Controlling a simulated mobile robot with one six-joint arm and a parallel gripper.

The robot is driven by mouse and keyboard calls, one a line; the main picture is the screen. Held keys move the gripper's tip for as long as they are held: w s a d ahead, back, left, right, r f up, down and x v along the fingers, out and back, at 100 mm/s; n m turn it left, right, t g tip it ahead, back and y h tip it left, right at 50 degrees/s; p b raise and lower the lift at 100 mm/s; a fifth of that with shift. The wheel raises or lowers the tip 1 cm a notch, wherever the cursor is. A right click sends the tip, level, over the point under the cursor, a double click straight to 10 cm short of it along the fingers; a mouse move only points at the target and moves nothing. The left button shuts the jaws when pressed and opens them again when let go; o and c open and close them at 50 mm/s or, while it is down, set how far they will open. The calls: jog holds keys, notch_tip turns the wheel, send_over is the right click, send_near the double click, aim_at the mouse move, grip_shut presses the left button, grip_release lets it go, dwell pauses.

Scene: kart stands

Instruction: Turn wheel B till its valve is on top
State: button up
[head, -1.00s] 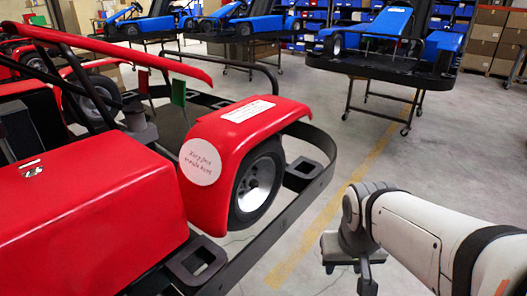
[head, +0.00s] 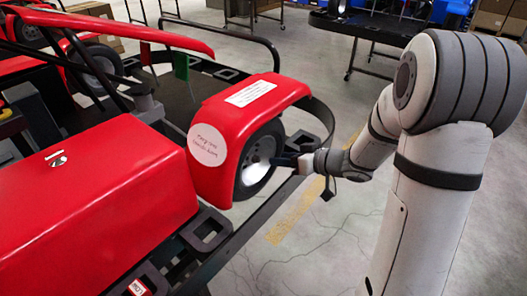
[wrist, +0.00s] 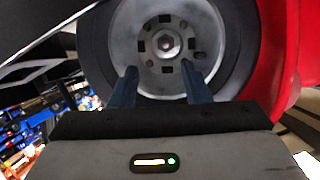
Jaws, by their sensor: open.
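A kart wheel (head: 260,160) with a black tyre and grey metal rim sits under the red fender (head: 250,98) of the red kart. No letter B shows on it. In the wrist view the rim (wrist: 168,45) faces me, with a central hub nut and several slots around it. I cannot make out the valve. My gripper (head: 287,160) is at the outer face of the wheel. In the wrist view its two dark blue fingers (wrist: 158,85) are apart, with nothing between them, in front of the lower rim. I cannot tell whether they touch it.
A black bumper rail (head: 262,222) runs along the kart's side below and around the wheel. A round white label (head: 207,145) is on the fender. Open concrete floor (head: 320,245) lies to the right. Blue karts stand at the back.

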aim_at(258, 159)
jog(key=shift+g, duration=0.3)
jog(key=x, duration=0.7)
jog(key=shift+a, duration=0.55)
jog(key=shift+s, duration=0.1)
jog(key=shift+c, duration=0.5)
grip_shut()
jog(key=shift+d, duration=0.1)
